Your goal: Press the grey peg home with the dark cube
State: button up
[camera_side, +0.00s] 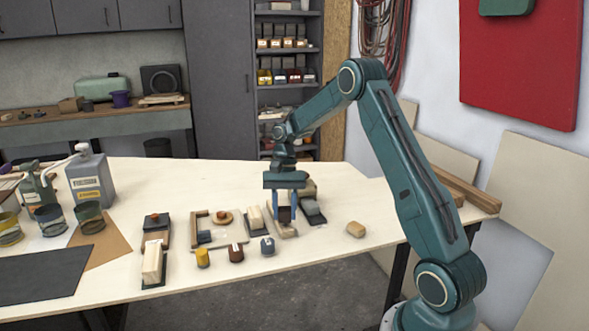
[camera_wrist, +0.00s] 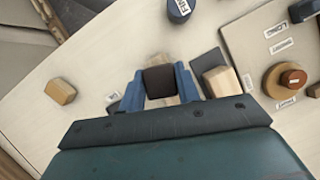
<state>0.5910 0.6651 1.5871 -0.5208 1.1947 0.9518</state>
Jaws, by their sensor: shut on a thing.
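My gripper (camera_side: 284,206) has blue fingers and is shut on the dark cube (camera_side: 284,214). The cube also shows between the fingertips (camera_wrist: 160,88) in the wrist view, where its dark brown face (camera_wrist: 160,81) is level between them. In the side view the cube is just above or on a pale wooden block (camera_side: 281,231); I cannot tell whether they touch. I cannot make out the grey peg; it may be hidden under the cube.
A blue-grey cylinder (camera_side: 267,246), a brown one (camera_side: 236,253) and a yellow one (camera_side: 202,257) stand in front. A pale block on a dark base (camera_side: 254,219) is close left of my gripper. A loose wooden block (camera_side: 356,229) lies right, with clear tabletop around it.

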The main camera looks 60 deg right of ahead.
jog(key=shift+r, duration=1.45)
jog(key=shift+s+a, duration=0.1)
